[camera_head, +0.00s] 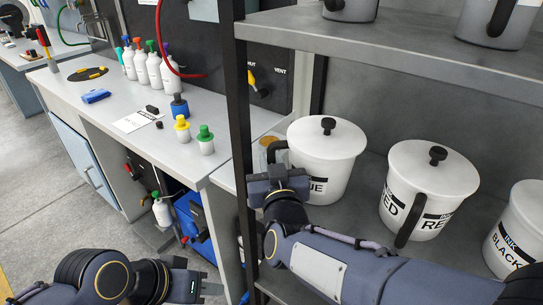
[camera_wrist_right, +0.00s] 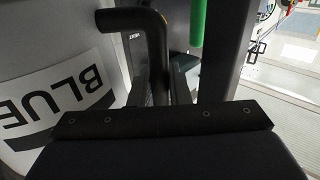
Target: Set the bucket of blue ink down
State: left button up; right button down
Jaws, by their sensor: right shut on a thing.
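The bucket of blue ink (camera_head: 328,150) is white with a lid and a black knob, and its label ends in "UE". It is upright at the left end of the middle shelf, beside the upright post. My right gripper (camera_head: 277,178) is shut on its black handle, on the bucket's left side. In the right wrist view the "BLUE" label (camera_wrist_right: 62,98) and the black handle (camera_wrist_right: 152,60) show close by.
A red ink bucket (camera_head: 425,190) and a black ink bucket (camera_head: 518,228) stand to the right on the same shelf. More buckets stand on the upper shelf (camera_head: 400,42). A dark post (camera_head: 240,120) separates the shelf from the workbench (camera_head: 100,115), which holds several bottles.

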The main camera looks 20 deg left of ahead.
jog(key=shift+r, duration=0.25)
jog(key=c, duration=1.8)
grip_release()
jog(key=shift+f, duration=0.25)
jog(key=o, duration=0.4)
jog(key=shift+o, duration=0.2)
jog(key=shift+r, duration=0.1)
jog(key=p+v, duration=0.1)
jog(key=v, duration=1.1)
jog(key=shift+d, duration=0.1)
